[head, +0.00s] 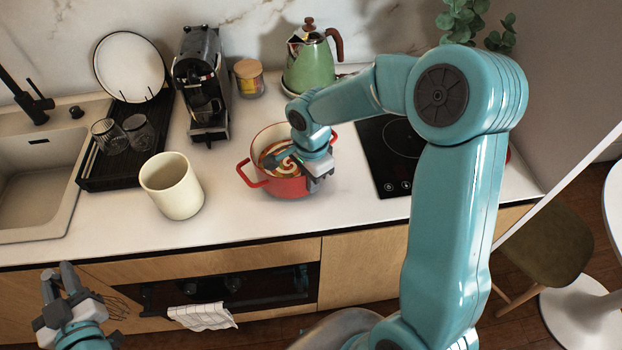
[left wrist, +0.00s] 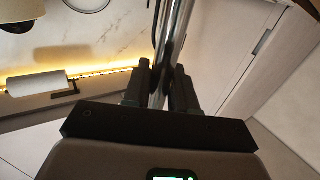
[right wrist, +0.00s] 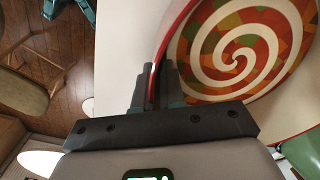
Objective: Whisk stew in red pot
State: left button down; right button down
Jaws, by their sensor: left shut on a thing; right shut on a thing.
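The red pot (head: 283,187) stands upright on the white counter, with stew (head: 270,152) in a red and cream swirl inside. The stew also fills the upper right of the right wrist view (right wrist: 236,62). My right gripper (head: 318,178) is at the pot's right side, shut on its edge; the red rim (right wrist: 168,40) runs between the fingers in the right wrist view. My left gripper (head: 62,284) is low at the left, in front of the counter, shut on a metal whisk (head: 118,305). Its shiny handle (left wrist: 173,45) passes between the fingers in the left wrist view.
A cream canister (head: 171,187) stands left of the pot. Behind are a coffee machine (head: 201,85), a small jar (head: 249,78) and a green kettle (head: 309,62). A black hob (head: 385,150) lies to the right. A dish rack (head: 115,172) with glasses is beside the sink.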

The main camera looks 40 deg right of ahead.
jog(key=shift+s+f, duration=0.2)
jog(key=c, duration=1.3)
grip_release()
jog(key=shift+o, duration=0.8)
jog(key=shift+w, duration=0.15)
jog(key=shift+r, duration=0.1)
jog(key=shift+r, duration=0.1)
pick_arm(q)
jog(key=shift+f+b, duration=0.35)
jog(key=shift+f, duration=0.05)
pick_arm(e)
notch_tip(320, 180, up, 12)
jog(key=shift+f, duration=0.1)
pick_arm(q)
jog(key=shift+s, duration=0.1)
